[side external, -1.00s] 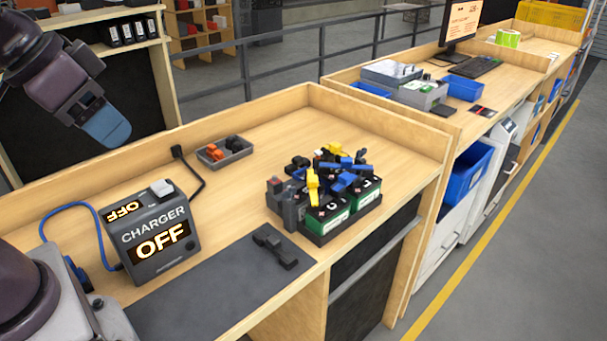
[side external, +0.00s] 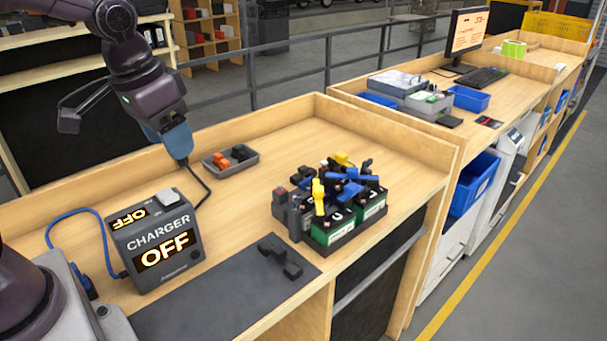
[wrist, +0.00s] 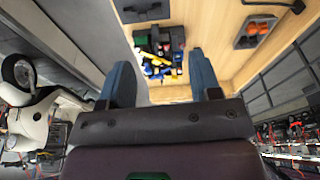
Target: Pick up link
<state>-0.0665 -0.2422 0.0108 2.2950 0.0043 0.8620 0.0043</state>
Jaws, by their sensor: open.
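A dark grey bar-shaped piece with raised blocks, which looks like the link (side external: 280,257), lies on the dark mat (side external: 215,300) at the front of the bench. In the wrist view a dark piece, seemingly the same link (wrist: 147,12), shows at the top edge. My gripper (side external: 179,142) is high above the back left of the bench, behind the charger and well away from the link. In the wrist view its two blue fingers (wrist: 164,75) are apart with nothing held between them.
A tray of green and dark batteries (side external: 340,225), topped with yellow, blue and black clamps, stands right of the link. The charger (side external: 157,240) reads OFF at left. A small grey tray (side external: 230,160) holds orange and black parts. Raised boards edge the bench's back and right.

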